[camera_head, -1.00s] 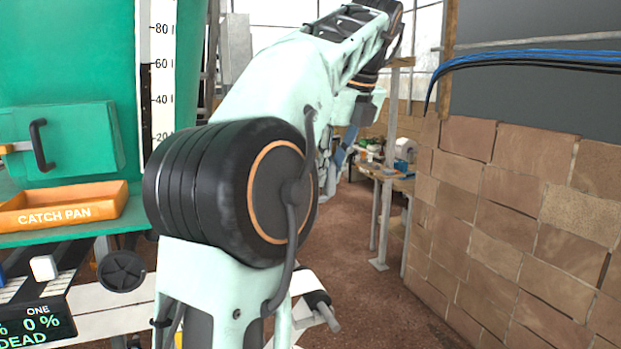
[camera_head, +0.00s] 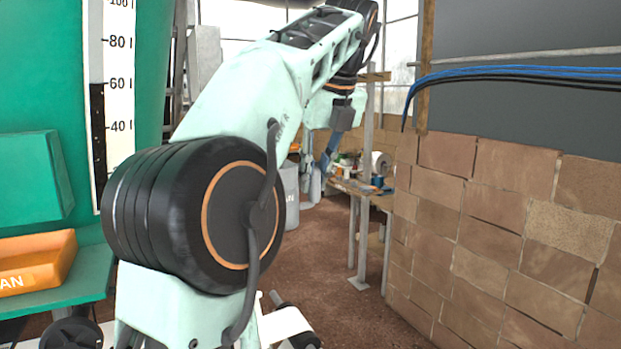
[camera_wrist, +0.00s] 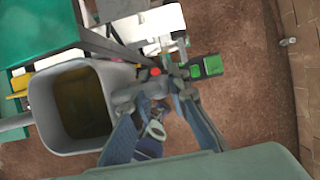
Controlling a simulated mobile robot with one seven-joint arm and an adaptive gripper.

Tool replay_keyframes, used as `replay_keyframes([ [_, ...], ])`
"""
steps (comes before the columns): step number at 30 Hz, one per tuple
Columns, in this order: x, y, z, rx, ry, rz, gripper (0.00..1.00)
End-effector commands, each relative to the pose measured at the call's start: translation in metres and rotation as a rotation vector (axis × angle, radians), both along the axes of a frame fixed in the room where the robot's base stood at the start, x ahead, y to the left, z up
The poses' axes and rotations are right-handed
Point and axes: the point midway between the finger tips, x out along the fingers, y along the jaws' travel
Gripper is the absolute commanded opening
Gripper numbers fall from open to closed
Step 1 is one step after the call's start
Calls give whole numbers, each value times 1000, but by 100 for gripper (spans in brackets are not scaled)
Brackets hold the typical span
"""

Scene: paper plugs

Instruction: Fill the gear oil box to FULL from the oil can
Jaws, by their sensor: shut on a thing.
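A grey open-topped can (camera_wrist: 95,65), which I take as the oil can, fills the left of the wrist view; brownish liquid shows inside. A short tube points left from it. My gripper (camera_wrist: 160,115) is shut at its near right side, by the can's handle; the exact contact is hard to see. In the head view, my gripper (camera_head: 327,155) is small and partly hidden, and the can (camera_head: 291,192) shows behind my arm. A green machine (camera_head: 38,95) stands at left with an upright gauge (camera_head: 118,75); its dark column reaches about 60. No gear oil box label or FULL mark is legible.
An orange catch pan (camera_head: 55,258) sits on a green ledge at left. A workbench (camera_head: 360,188) with clutter stands behind, and a brick-like wall (camera_head: 500,220) closes the right. Brown floor (camera_head: 330,265) is open between. A green-and-black object (camera_wrist: 208,66) lies below in the wrist view.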

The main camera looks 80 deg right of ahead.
Motion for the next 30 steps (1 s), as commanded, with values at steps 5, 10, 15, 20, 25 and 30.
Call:
replay_keyframes([
  [5,-1,0,-1,-1,-2,-4,0],
  [10,0,1,-16,2,-3,-3,0],
  [15,0,2,-40,1,-3,-2,0],
  [20,1,1,-15,-68,80,1,0],
  [25,-1,0,-7,-89,115,-4,0],
  [30,-1,0,-7,-88,114,-3,0],
])
